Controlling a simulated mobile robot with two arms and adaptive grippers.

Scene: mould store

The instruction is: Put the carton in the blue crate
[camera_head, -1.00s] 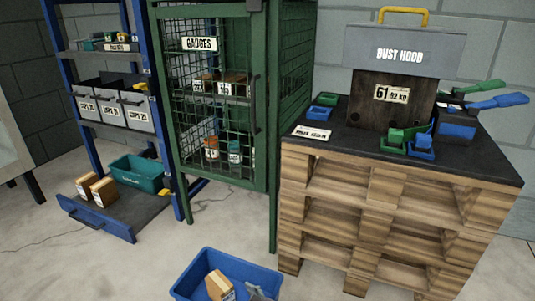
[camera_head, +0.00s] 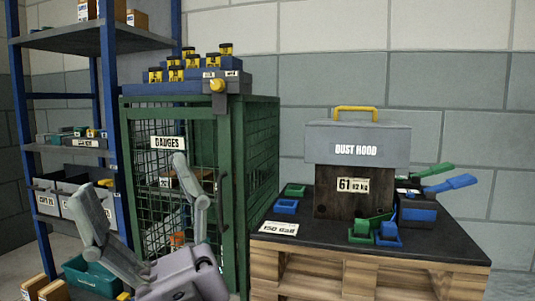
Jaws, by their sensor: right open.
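My right gripper (camera_head: 136,180) is raised in front of the green cage at the lower left. Its two grey fingers are spread wide, with nothing between them. Two small brown cartons (camera_head: 54,291) show at the bottom left corner, cut off by the frame edge. The blue crate is out of view now, and so is the carton that lay in it in the earlier view. My left gripper is not in view.
A green mesh cage (camera_head: 262,175) labelled GAUGES stands behind my gripper. A blue shelf rack (camera_head: 60,38) is at the left, with a teal bin (camera_head: 88,281) low down. A pallet stack (camera_head: 330,272) at the right bears the dust hood (camera_head: 358,143).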

